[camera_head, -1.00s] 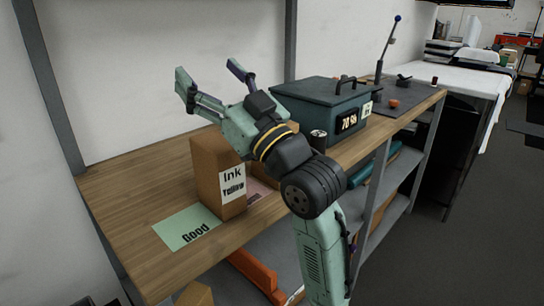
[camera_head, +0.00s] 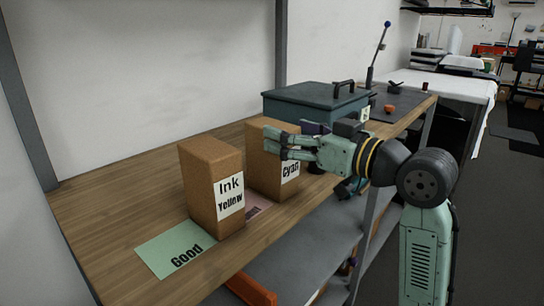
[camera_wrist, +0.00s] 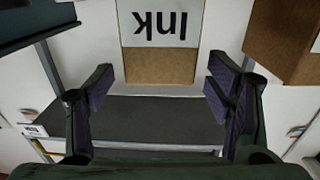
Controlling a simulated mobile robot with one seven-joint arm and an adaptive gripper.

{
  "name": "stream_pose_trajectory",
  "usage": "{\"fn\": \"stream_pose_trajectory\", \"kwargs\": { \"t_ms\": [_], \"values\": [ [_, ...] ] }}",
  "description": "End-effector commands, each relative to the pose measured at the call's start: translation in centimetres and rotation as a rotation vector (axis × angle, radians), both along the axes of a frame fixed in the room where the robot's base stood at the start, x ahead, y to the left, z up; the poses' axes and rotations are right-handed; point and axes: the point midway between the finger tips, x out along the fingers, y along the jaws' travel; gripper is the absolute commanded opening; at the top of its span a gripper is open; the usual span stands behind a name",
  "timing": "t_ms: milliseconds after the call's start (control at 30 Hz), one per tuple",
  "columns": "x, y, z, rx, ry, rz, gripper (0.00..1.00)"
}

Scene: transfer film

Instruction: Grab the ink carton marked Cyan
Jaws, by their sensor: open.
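The Cyan ink carton (camera_head: 270,175) is a brown box with a white label, upright on the wooden bench. My gripper (camera_head: 278,148) is in front of its label and hides the upper part of it; only "Cyan" shows there. In the wrist view the carton (camera_wrist: 160,66) appears upside down with "Ink" readable, centred between the fingers. My gripper (camera_wrist: 160,85) is open there, with nothing between the fingertips. I cannot tell whether the fingers touch the carton.
The Yellow ink carton (camera_head: 208,175) stands to the left of the Cyan one. A green "Good" card (camera_head: 165,250) lies at the front left. A dark teal box (camera_head: 310,103) with a handle is behind my gripper. The wooden bench (camera_head: 110,205) is bare at the left.

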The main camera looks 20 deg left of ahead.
Motion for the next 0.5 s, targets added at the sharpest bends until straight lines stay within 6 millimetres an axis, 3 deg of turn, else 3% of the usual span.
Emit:
{"fn": "stream_pose_trajectory", "kwargs": {
  "t_ms": [300, 500],
  "values": [
    [1.6, 4.0, -0.3, 0.001, 0.002, 0.001, 0.73],
    [2.0, 4.8, -0.5, 0.000, 0.001, -0.001, 0.73]
  ]
}}
